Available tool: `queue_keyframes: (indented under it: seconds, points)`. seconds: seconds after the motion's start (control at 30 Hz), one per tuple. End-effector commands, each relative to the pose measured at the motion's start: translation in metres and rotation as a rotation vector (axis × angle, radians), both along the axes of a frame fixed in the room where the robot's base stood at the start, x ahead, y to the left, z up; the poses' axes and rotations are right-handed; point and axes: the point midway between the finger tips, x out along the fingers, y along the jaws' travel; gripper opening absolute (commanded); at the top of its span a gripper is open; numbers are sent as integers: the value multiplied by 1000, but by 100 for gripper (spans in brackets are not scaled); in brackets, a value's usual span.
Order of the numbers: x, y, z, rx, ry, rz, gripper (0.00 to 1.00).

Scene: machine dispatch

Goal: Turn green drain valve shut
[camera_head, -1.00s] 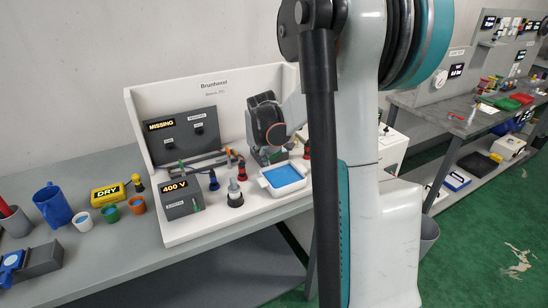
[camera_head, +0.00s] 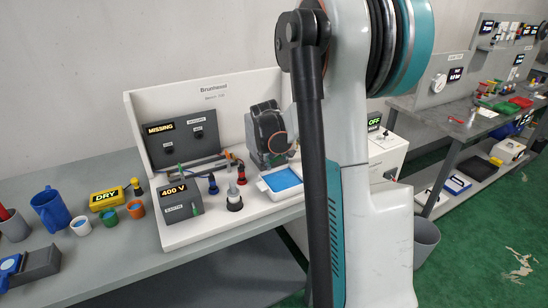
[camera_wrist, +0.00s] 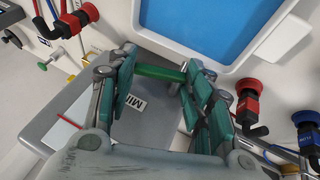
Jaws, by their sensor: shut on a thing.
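In the wrist view, the green drain valve handle (camera_wrist: 160,72) is a short green bar lying across between the two finger pads. My gripper (camera_wrist: 158,68) is shut on it, one finger at each end. The handle sits just below a white-rimmed tray (camera_wrist: 133,33) with a blue inside. In the head view my gripper (camera_head: 268,138) is at the back of the white bench fixture, behind the blue-filled tray (camera_head: 263,187). The valve and fingertips are hidden there.
A grey labelled block (camera_wrist: 120,130) lies under the fingers. In the head view a grey 400 V box (camera_head: 181,203) and a black-based plug (camera_head: 234,200) stand left of the tray.

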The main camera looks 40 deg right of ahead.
Motion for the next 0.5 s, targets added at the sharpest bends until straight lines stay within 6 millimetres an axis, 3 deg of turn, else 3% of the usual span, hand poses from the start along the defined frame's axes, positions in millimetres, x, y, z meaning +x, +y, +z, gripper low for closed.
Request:
queue_keyframes:
  seconds: [0.5]
  points:
    - [-3,-8,-6,325,-77,-2,23]
